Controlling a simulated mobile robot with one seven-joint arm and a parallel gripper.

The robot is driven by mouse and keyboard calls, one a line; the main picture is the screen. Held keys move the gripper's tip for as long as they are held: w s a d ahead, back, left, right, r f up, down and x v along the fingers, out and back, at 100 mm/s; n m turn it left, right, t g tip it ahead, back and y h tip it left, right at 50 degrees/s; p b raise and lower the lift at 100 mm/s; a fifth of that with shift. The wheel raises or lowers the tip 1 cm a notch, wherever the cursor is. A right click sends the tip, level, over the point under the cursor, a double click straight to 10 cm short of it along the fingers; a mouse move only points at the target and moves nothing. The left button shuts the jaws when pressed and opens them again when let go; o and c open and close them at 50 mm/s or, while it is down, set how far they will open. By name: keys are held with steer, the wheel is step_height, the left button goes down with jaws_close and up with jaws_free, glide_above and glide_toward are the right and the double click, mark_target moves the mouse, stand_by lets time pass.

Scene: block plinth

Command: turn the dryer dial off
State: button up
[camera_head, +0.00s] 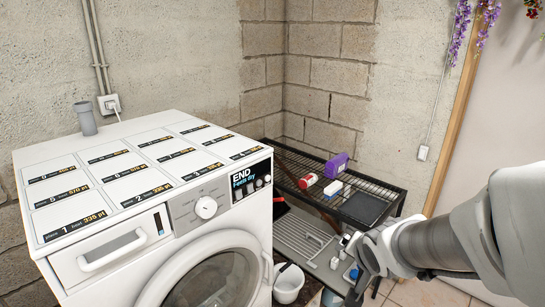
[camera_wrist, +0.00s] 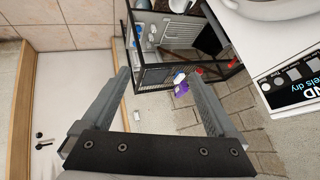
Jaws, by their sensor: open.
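The dryer (camera_head: 105,245) is a white front-loading machine at the left of the head view. Its round white dial (camera_head: 206,207) sits on the grey control panel, left of a dark display (camera_head: 244,180) reading "END". My gripper (camera_head: 352,268) is at the right of the machine, clearly apart from the dial, and partly blurred into my arm. In the wrist view my gripper (camera_wrist: 160,80) is open with nothing between its fingers. There the display (camera_wrist: 297,85) shows upside down at the right edge; the dial is not clearly seen.
A black wire rack (camera_head: 330,185) beside the machine holds a purple box (camera_head: 337,165), a red-and-white bottle (camera_head: 308,181) and small items. A white bucket (camera_head: 289,284) stands below. A grey cup (camera_head: 86,118) is on the machine's top. A block wall closes the back.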

steer(key=w+a+f+m+y+p, duration=0.3)
steer(key=a, duration=0.2)
steer(key=m+t+y+b, duration=0.3)
steer(key=m+y, duration=0.9)
steer(key=m, duration=0.1)
glide_toward(209, 208)
steer(key=x, duration=0.8)
steer(key=c, duration=1.4)
